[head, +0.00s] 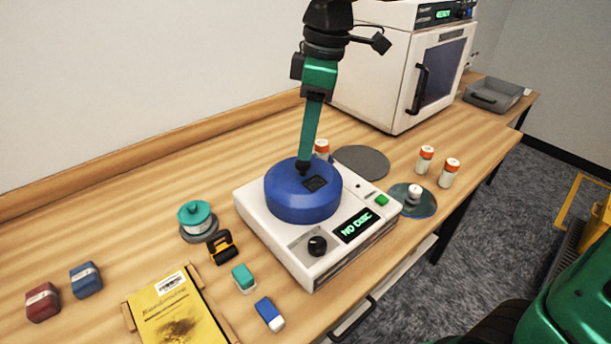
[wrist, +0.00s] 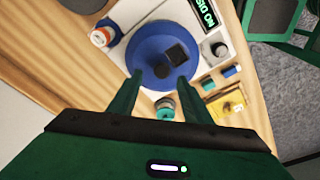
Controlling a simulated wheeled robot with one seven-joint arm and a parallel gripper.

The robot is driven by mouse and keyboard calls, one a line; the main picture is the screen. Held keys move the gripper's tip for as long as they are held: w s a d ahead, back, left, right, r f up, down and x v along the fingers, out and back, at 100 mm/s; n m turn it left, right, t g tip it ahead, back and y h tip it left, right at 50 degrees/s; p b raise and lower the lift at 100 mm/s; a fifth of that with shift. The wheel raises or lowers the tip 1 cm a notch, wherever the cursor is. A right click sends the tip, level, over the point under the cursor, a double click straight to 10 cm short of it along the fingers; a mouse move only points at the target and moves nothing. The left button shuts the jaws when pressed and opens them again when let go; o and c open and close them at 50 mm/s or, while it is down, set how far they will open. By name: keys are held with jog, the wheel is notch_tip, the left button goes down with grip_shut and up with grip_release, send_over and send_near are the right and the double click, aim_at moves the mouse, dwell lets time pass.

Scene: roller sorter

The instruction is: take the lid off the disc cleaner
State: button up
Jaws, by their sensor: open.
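The disc cleaner (head: 287,246) is a white box on the wooden bench, with a dark knob, a green button and a display reading "NO DISC". Its round blue lid (head: 290,200) sits on top, with a dark square patch and a small dark knob. The lid also shows in the wrist view (wrist: 150,47). My gripper (head: 303,170) points down right over the lid's knob. In the wrist view my gripper (wrist: 158,80) is open, its two green fingers apart over the lid's near part. I cannot tell whether the fingers touch the knob.
A disc (head: 425,201) with a white-topped piece lies right of the cleaner. Orange-capped bottles (head: 425,160) and a grey round mat (head: 361,162) are behind. A teal-lidded pot (head: 195,216), a black-and-orange clip (head: 221,246), small blocks (head: 243,277) and a yellow book (head: 172,315) lie left and front. A white oven-like machine (head: 400,65) stands behind.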

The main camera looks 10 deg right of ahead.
aim_at(303, 176)
jog(key=shift+a+f, duration=0.2)
jog(key=shift+f, duration=1.15)
jog(key=shift+a+f, duration=0.15)
jog(key=shift+f, duration=1.15)
grip_shut()
